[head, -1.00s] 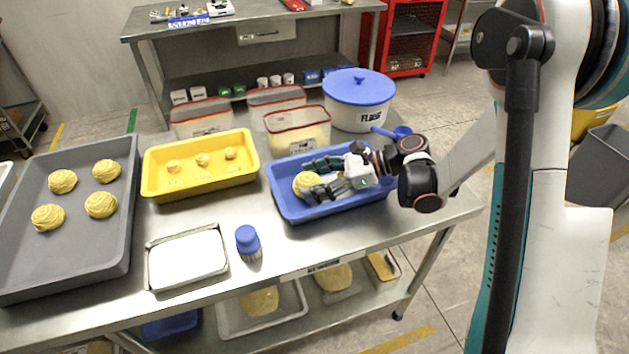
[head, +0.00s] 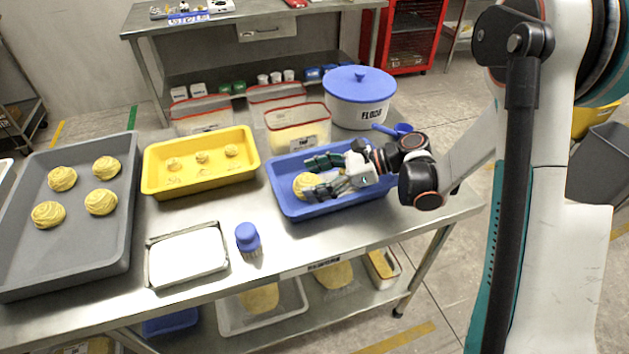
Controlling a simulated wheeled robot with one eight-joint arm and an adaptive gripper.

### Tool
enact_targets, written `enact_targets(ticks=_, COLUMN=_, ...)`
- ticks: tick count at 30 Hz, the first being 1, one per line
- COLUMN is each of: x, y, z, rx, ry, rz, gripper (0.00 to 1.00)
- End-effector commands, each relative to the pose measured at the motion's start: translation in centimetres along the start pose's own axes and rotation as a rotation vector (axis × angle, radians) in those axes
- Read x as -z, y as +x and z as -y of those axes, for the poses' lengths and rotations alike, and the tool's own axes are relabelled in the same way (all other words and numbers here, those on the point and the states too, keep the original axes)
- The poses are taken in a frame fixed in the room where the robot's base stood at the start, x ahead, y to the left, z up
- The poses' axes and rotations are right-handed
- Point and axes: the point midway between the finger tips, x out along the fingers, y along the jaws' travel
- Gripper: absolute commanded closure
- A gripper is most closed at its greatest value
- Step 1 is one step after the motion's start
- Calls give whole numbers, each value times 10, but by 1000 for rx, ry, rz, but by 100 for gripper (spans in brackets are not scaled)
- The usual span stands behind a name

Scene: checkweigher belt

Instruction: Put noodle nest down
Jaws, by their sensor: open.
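A yellow noodle nest (head: 302,185) lies in the blue tray (head: 291,213) at the right of the steel table. My gripper (head: 313,176) is low over the same tray, coming in from the right. Its fingers are spread apart, one behind the nest and one in front of it. The near finger hides part of the nest. Whether a finger still touches the nest cannot be told.
A grey tray (head: 75,240) with several noodle nests stands at the left. A yellow tray (head: 196,180) with small pieces, a metal pan (head: 187,257) and a blue-capped brush (head: 248,239) are nearby. Clear-sided bins and a flour tub (head: 358,110) stand behind the blue tray.

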Motion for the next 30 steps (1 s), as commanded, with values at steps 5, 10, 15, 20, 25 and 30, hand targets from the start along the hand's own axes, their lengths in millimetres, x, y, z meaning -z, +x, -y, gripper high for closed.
enact_targets(ticks=5, x=-6, y=-36, z=1, rx=3, ry=2, rz=3, gripper=30)
enact_targets(ticks=10, x=-7, y=-74, z=0, rx=2, ry=1, rz=4, gripper=30)
enact_targets(ticks=15, x=-6, y=-102, z=0, rx=1, ry=-1, rz=4, gripper=30)
enact_targets(ticks=20, x=-5, y=-117, z=0, rx=-1, ry=-1, rz=4, gripper=30)
enact_targets(ticks=25, x=-4, y=-121, z=0, rx=-1, ry=-2, rz=5, gripper=30)
enact_targets(ticks=30, x=-4, y=-121, z=-1, rx=-2, ry=-2, rz=5, gripper=30)
